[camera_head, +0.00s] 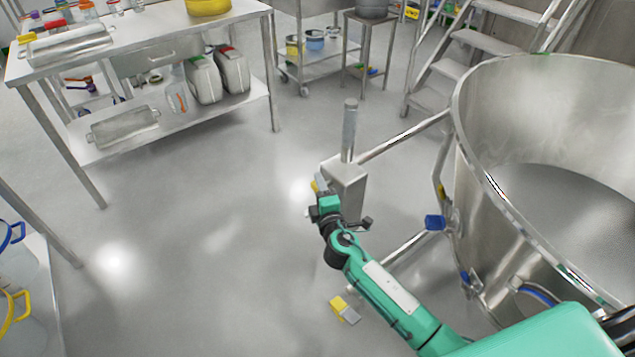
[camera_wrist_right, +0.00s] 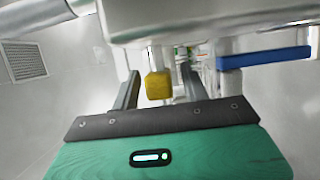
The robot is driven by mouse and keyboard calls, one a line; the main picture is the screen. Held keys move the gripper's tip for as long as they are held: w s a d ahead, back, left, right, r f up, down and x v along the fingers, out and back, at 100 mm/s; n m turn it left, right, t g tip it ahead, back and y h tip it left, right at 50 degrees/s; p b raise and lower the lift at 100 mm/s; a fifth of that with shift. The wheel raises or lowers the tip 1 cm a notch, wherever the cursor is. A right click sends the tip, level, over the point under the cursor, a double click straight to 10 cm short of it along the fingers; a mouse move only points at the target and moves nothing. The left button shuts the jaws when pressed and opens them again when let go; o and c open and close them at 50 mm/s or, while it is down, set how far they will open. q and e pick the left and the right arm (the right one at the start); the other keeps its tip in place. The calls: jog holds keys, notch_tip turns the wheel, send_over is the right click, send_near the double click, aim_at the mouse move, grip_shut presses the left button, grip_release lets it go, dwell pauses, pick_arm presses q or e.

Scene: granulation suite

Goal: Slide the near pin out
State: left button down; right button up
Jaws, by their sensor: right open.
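In the right wrist view, a yellow block-shaped knob (camera_wrist_right: 158,85), likely the pin's head, shows ahead between the spread fingers of my right gripper (camera_wrist_right: 158,88). Neither finger visibly touches it; how far ahead it is I cannot tell. In the head view, my right gripper (camera_head: 367,222) is beside the steel post, its dark fingers towards the big steel bowl (camera_head: 490,215). A small yellow part (camera_head: 442,190) shows on the bowl's side; I cannot tell whether it is the same knob. My left gripper is out of view.
A blue part (camera_head: 435,222) sticks out from the bowl's side; a blue bar (camera_wrist_right: 265,58) shows at right in the wrist view. The steel post (camera_head: 346,185) stands near my gripper. A yellow-and-grey part (camera_head: 345,309) is at the floor. Floor to the left is open.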

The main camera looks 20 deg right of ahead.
jog(key=shift+w, duration=0.8)
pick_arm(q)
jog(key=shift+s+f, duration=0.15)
pick_arm(e)
jog(key=shift+w, duration=0.25)
